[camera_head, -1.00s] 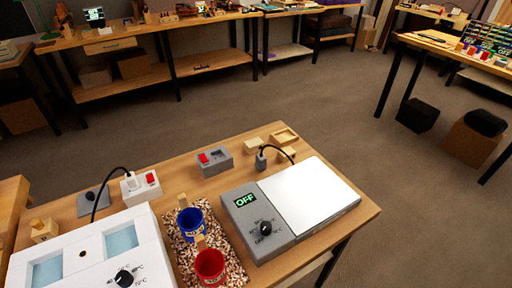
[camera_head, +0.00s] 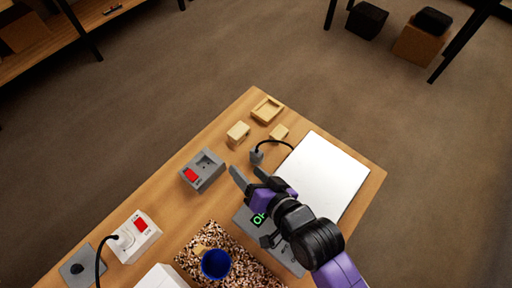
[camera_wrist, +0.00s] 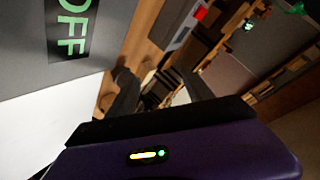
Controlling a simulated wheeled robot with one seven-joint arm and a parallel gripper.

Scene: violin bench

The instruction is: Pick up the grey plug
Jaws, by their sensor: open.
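The grey plug (camera_head: 256,157) stands on the wooden bench in the head view. Its black cable arcs right to the grey heating unit with a white plate (camera_head: 322,176). My gripper (camera_head: 247,174) is open, its two dark fingers pointing toward the plug from the front, over the unit's near side. No contact with the plug shows. In the wrist view the unit's green OFF display (camera_wrist: 73,28) is close at the upper left. Dark shapes fill the middle of that view, and I cannot pick out the plug there for certain.
A grey socket box (camera_head: 207,174) with a red switch is left of the plug. Small wooden blocks (camera_head: 238,133) and a wooden tray (camera_head: 267,109) lie behind it. A white socket box (camera_head: 134,237) and a blue cup (camera_head: 215,264) are nearer the front.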

